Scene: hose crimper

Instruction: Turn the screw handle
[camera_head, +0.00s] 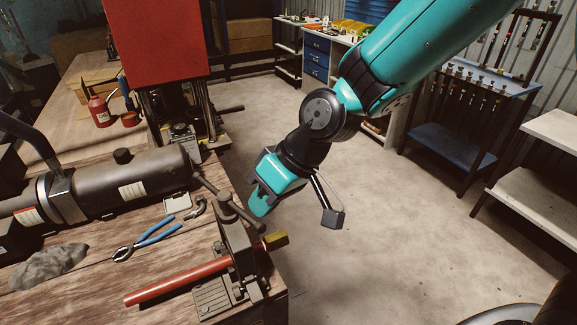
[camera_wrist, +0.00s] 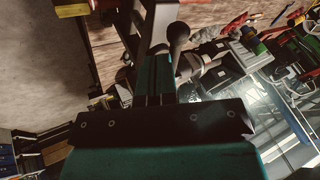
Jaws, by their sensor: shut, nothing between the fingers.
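The crimper (camera_head: 236,250) stands at the table's front right corner, with the dark screw handle (camera_head: 243,215) as a slanting bar on its top. A red hose (camera_head: 180,281) runs through the crimper and ends in a brass-coloured fitting (camera_head: 276,240) on the right. My gripper (camera_head: 259,207) is shut and empty, pointing down just right of the handle. In the head view it overlaps or lies close to the bar; I cannot tell if they touch. In the wrist view the shut teal fingers (camera_wrist: 155,80) show beside a dark round-ended knob (camera_wrist: 178,37), probably part of the handle.
Blue-handled pliers (camera_head: 150,238), a grey cloth (camera_head: 47,267) and a large dark cylinder (camera_head: 130,187) lie on the wooden table. A red press (camera_head: 155,45) stands behind. The floor right of the table is open, with a blue rack (camera_head: 455,143) beyond.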

